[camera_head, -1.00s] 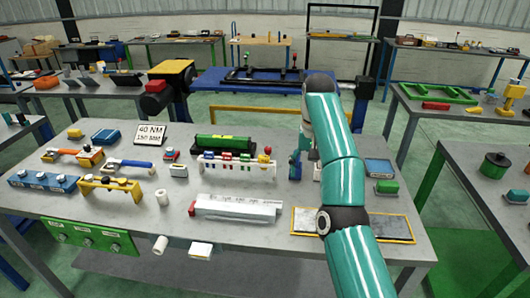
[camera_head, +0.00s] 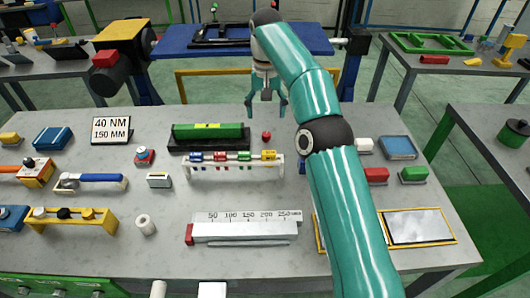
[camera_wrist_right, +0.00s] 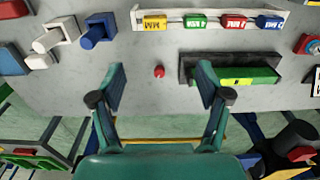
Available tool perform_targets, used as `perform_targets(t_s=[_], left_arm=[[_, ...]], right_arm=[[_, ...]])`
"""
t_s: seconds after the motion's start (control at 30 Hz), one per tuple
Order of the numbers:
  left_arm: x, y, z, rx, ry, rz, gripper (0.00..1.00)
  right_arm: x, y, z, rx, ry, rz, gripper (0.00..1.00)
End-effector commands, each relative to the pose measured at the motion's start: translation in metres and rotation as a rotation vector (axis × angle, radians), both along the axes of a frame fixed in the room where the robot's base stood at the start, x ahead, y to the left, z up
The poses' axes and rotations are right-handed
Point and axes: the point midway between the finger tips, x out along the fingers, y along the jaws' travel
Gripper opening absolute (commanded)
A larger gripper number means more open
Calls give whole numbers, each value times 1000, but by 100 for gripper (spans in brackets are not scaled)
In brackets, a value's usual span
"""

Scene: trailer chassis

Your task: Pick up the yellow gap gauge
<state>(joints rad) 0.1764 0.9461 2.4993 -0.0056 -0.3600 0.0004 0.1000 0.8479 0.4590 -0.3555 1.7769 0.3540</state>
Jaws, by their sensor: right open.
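The yellow gap gauge (camera_head: 268,155) sits at the right end of a white rack (camera_head: 230,171), beside green, blue and red gauges. In the right wrist view the yellow gauge (camera_wrist_right: 154,22) is at the top, at the left end of the row. My right gripper (camera_head: 267,105) is open and empty over the back part of the table, beyond the rack and apart from the gauge. In the right wrist view its spread fingers (camera_wrist_right: 161,76) have a small red knob (camera_wrist_right: 158,71) showing between them. My left gripper is not in view.
A green block on a black base (camera_head: 208,137) stands left of the gripper. The red knob (camera_head: 266,135) stands behind the rack. A white ruler block (camera_head: 245,227) lies in front. A yellow and black device (camera_head: 122,40) stands beyond the table's back edge.

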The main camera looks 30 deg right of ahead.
Motion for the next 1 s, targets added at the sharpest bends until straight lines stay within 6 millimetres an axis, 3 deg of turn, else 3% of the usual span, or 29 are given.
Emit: perform_targets(t_s=[0.03,0.2,0.4,0.77,1.0], left_arm=[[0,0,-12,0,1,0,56],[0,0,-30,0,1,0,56],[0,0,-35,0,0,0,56],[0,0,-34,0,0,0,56],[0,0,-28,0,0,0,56]], right_arm=[[-3,-3,-15,0,4,-4,76],[-6,-7,-51,0,6,-12,76],[-7,-8,-87,0,8,-13,76],[-7,-9,-114,1,9,-13,76],[-8,-9,-148,1,10,-14,76]])
